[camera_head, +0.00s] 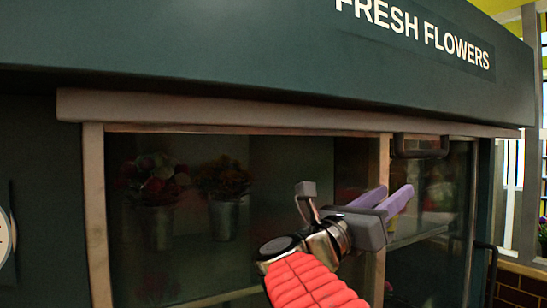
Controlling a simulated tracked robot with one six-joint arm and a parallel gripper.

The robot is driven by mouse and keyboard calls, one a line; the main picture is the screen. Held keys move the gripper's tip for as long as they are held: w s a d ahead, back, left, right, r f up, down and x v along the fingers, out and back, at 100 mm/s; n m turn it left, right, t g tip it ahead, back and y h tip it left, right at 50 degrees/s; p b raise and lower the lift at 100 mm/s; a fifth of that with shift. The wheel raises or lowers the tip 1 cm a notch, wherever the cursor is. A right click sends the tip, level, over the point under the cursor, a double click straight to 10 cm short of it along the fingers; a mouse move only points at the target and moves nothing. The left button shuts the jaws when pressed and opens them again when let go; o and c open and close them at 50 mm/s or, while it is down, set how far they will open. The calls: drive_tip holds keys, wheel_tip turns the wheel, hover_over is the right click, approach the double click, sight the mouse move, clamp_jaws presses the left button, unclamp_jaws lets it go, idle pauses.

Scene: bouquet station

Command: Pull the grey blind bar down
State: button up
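The grey blind bar (250,112) runs horizontally across the top of the glass-fronted flower case, just under the dark green sign. A dark handle-like loop (420,147) hangs at its right part. My gripper (396,191), with two purple fingers, is in front of the glass, below the bar and a little below and left of the loop. The fingers are apart, with nothing between them, and touch neither the bar nor the loop.
The case has a wooden left post (97,215) and a middle post (379,265). Behind the glass stand flower buckets (224,218). A dark vertical handle (490,275) is at the right. The space between my gripper and the bar looks clear.

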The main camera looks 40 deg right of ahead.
sight(423, 153)
wheel_tip(423, 153, up, 2)
drive_tip(key=shift+s+r+n+g+h, duration=0.1)
drive_tip(key=shift+r+n+g+h, duration=0.2)
drive_tip(key=shift+n+h, duration=0.2)
drive_tip(key=shift+d, duration=0.1)
drive_tip(key=x, duration=1.3)
drive_tip(key=shift+d, duration=0.35)
drive_tip(key=shift+c, duration=0.7)
clamp_jaws()
